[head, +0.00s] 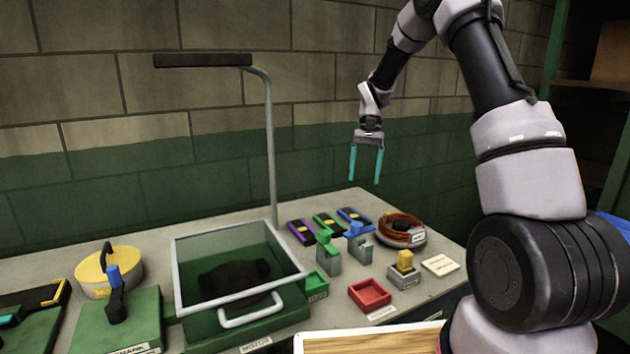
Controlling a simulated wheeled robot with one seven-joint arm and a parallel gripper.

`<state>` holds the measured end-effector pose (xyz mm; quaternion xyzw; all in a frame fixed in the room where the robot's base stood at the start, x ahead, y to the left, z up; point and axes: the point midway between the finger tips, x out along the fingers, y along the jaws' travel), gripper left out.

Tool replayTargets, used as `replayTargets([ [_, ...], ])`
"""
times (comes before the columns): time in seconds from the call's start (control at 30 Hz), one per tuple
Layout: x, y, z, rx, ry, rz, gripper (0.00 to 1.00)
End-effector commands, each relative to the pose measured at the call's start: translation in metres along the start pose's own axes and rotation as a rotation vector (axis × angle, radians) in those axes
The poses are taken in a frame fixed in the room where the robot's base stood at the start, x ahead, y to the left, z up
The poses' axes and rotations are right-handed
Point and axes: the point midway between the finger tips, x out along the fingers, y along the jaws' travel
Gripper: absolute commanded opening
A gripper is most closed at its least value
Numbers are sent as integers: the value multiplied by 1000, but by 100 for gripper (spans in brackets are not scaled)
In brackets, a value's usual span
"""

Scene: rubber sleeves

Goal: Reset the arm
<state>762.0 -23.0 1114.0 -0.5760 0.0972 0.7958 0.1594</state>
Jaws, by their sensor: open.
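My gripper (365,164) hangs in the air at the end of my raised arm, above the back right part of the bench. Its two teal fingers point down and stand apart, with nothing between them. Below it, on the bench, are a purple block (301,231), a green block (328,224) and a blue block (354,217) in a slanted row. The gripper is well clear of them and touches nothing.
A lamp post (269,150) rises behind a clear-lidded green box (205,326) holding a dark object. Yellow-lidded pot (92,281), red tray (368,294), green and blue clamps, and a coiled orange ring (388,229) crowd the bench (440,287). Air around the gripper is free.

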Motion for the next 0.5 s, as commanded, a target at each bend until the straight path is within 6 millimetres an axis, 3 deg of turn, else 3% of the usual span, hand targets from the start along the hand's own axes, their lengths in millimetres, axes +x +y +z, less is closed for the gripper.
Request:
replayTargets([
  [0.03, -17, 3, 12, -5, 33, -13, 77],
  [0.2, -62, 17, 53, -21, 141, -56, 77],
  [0.5, -117, 47, 131, -43, 330, -134, 77],
])
